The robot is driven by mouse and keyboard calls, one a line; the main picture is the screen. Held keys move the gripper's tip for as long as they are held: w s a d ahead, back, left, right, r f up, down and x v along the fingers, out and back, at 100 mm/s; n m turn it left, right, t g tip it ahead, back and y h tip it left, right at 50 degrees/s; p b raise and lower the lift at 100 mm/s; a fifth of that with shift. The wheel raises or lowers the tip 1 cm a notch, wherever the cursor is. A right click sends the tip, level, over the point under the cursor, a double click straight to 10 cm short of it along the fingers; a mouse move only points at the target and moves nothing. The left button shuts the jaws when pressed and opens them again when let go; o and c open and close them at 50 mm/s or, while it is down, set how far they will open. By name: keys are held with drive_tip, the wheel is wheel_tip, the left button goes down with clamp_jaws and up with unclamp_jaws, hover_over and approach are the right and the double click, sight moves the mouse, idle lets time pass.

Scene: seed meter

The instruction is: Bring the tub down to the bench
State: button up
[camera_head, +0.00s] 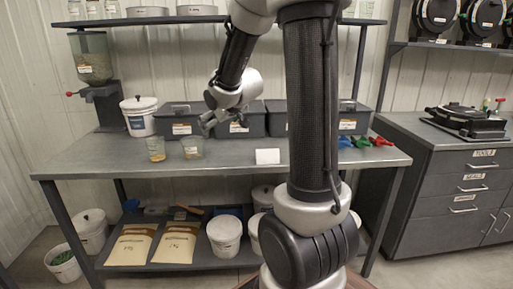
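The bench (110,165) is a long steel top with a shelf (250,20) above it. On this shelf, cut by the top edge, are a low pale round container (148,11) and a similar one (197,10); I cannot tell which thing is the tub. A white lidded bucket (139,119) with a label stands on the bench at the left. My gripper (207,122) hangs over the bench in front of the grey lidded bins, above a clear cup (192,147). It looks empty, but its fingers are too small to read.
Grey bins (181,129) line the bench's back. A seed hopper (92,60), another cup (156,148), a white card (267,156) and coloured scoops (375,141) also stand there. The front left of the bench is clear. My arm hides part of the middle.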

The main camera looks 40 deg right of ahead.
drive_tip(key=s+a+r+g, duration=0.1)
drive_tip(key=s+a+g, duration=0.1)
drive_tip(key=s, duration=0.8)
drive_tip(key=s+a+r+g, duration=0.1)
drive_tip(key=s+a+g, duration=0.1)
drive_tip(key=s, duration=0.9)
drive_tip(key=s+a+r+g+y, duration=0.1)
drive_tip(key=s+a+g, duration=0.1)
drive_tip(key=s, duration=0.9)
drive_tip(key=shift+a+r+m, duration=0.3)
drive_tip(key=shift+a, duration=0.3)
